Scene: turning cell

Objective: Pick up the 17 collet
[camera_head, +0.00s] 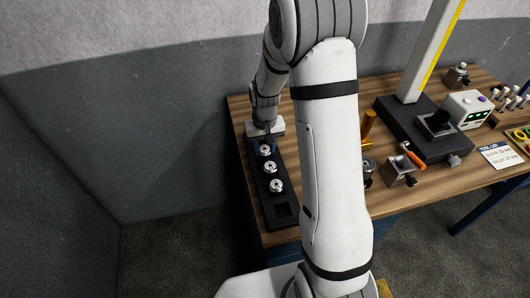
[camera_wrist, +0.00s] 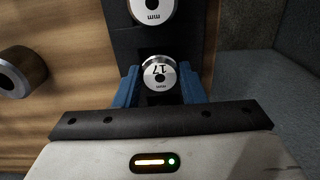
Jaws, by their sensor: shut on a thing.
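The 17 collet (camera_wrist: 159,75) is a round silver piece with "17 mm" on its face, upside down in the wrist view. My gripper (camera_wrist: 160,88) has its blue fingers on both sides of it, shut on it. The collet is at the black rack (camera_wrist: 194,43); I cannot tell whether it is seated or slightly raised. In the head view my gripper (camera_head: 267,144) is at the far end of the rack (camera_head: 283,210), over the farthest collet (camera_head: 265,150). The finger tips are small there and partly hidden.
Two more silver collets stand in the rack, a middle one (camera_head: 270,167) and a nearer one (camera_head: 276,186); the nearest slot is empty. A brass cylinder (camera_head: 368,125), an orange-handled tool (camera_head: 412,155) and a black-based column (camera_head: 425,128) stand to the right on the wooden bench (camera_head: 400,206).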

